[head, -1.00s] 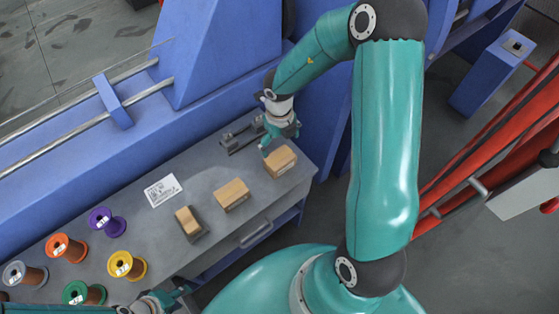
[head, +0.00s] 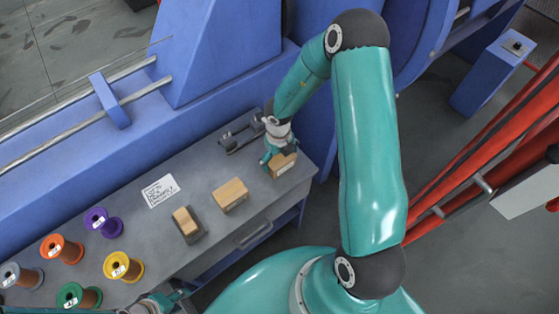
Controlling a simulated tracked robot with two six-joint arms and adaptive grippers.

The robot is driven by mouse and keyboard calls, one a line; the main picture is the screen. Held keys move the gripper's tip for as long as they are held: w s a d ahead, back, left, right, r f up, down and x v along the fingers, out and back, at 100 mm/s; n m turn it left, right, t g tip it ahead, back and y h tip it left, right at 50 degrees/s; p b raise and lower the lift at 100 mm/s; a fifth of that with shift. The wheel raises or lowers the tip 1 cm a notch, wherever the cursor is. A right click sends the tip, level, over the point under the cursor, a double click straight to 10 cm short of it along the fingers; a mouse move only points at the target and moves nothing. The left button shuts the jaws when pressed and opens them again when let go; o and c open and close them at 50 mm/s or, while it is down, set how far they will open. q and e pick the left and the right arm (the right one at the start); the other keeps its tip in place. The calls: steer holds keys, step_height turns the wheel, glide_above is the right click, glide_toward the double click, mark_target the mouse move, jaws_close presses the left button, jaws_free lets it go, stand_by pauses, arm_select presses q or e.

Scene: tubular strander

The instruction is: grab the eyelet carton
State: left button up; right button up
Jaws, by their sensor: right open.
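Two small brown cartons lie on the grey bench; their labels are too small to read, so I cannot tell which is the eyelet carton. One carton (head: 285,167) is near the bench's right end, the other carton (head: 230,196) is nearer the middle. My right gripper (head: 272,160) is open, its fingers at the left and upper side of the right-end carton, partly hiding it. I cannot tell if they touch. My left gripper (head: 172,301) is at the bottom edge, away from the cartons, partly cut off; its jaws are unclear.
A tan block (head: 186,220) sits in a dark holder left of the cartons. Several coloured spools, such as a purple one (head: 103,222), stand at left. A white printed sheet (head: 160,191) lies behind. A dark metal fixture (head: 240,132) and blue machine (head: 215,55) border the back.

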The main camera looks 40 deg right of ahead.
steer(key=c, duration=1.1)
steer(key=shift+o, duration=0.2)
steer(key=shift+r, duration=0.1)
